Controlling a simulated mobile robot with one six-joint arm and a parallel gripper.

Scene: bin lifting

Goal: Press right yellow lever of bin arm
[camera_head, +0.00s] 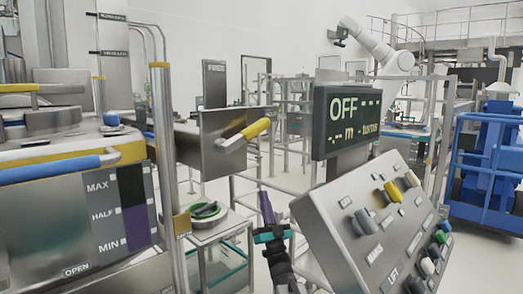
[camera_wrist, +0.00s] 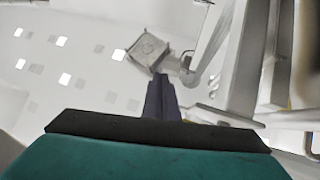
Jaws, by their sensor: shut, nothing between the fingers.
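A lever with a yellow grip (camera_head: 257,128) sticks out from the steel plate (camera_head: 215,155) at the end of a horizontal arm, tilted up to the right. Another yellow-handled bar (camera_head: 20,88) shows at the far left. My gripper (camera_head: 264,195) is shut and empty, its dark purple fingers pointing up, below the yellow grip in the picture and apart from it. In the wrist view my shut fingers (camera_wrist: 160,90) point away over a pale floor; no yellow lever shows there.
A slanted control panel (camera_head: 345,235) with knobs stands right of my gripper, under a display (camera_head: 347,120) reading OFF. A steel post (camera_head: 166,130) and a small stand with a green-topped dial (camera_head: 205,211) are to the left. Blue machinery (camera_head: 490,160) stands far right.

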